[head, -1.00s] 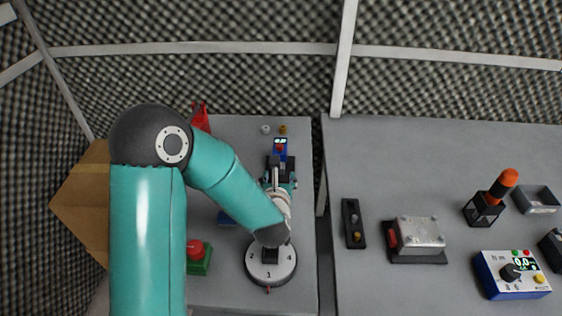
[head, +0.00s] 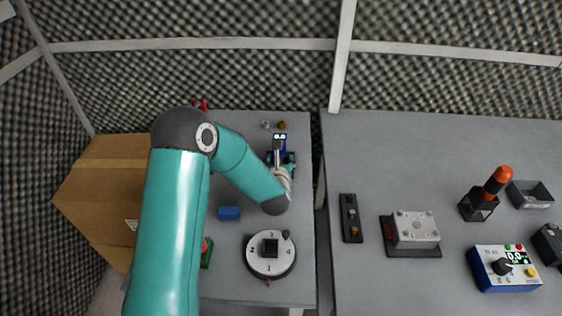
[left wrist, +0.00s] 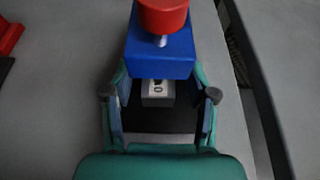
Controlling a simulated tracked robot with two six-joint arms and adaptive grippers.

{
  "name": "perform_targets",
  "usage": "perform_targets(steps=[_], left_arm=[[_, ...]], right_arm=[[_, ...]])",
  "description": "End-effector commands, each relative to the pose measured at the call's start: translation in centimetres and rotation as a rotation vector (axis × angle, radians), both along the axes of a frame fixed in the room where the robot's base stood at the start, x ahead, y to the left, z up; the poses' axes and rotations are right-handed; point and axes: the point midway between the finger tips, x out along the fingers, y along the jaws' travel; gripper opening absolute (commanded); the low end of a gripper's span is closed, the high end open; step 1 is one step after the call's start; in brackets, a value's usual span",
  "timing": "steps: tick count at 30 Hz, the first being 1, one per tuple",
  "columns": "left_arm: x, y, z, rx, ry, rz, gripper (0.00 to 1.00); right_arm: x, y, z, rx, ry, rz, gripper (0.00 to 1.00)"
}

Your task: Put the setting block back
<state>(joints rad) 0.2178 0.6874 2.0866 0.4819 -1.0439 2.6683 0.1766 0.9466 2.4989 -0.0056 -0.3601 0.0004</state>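A small pale grey block marked "0" (left wrist: 157,88), which looks like the setting block, sits below a blue gauge body with a red top (left wrist: 160,48) in the left wrist view. A dark flat base (left wrist: 160,118) lies under it. My left gripper (left wrist: 160,97) is open, with one finger on each side of the block and a visible gap to both. In the head view, my left gripper (head: 282,160) is at the lit gauge (head: 280,143) near the back of the left bench, and the block is hidden there. My right gripper is not in view.
A numbered dial (head: 260,262) stands in front, with a blue block (head: 229,213) and a green box with a red button (head: 206,250) to its left. A cardboard box (head: 100,200) is farther left. A gap divides this bench from the right one (head: 375,150).

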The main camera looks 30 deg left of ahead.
Motion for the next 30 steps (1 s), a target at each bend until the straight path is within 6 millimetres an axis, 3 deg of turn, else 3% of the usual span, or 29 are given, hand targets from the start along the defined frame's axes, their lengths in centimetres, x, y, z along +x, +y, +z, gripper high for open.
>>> perform_targets(steps=[1, 9, 17, 30], left_arm=[[0.0, 0.0, 0.0, 0.0, 0.0, 0.0, 0.45], [0.0, 0.0, 0.0, 0.0, 0.0, 0.001, 0.0], [-0.1, -0.1, -0.1, 0.0, 0.0, 0.0, 0.0], [-1.3, -1.7, -0.2, 0.0, -0.001, -0.005, 0.0]], right_arm=[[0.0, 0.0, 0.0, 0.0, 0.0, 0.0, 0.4], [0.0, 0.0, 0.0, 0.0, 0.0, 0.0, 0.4], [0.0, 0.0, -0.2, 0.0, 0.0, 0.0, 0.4], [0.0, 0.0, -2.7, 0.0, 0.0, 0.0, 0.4]])
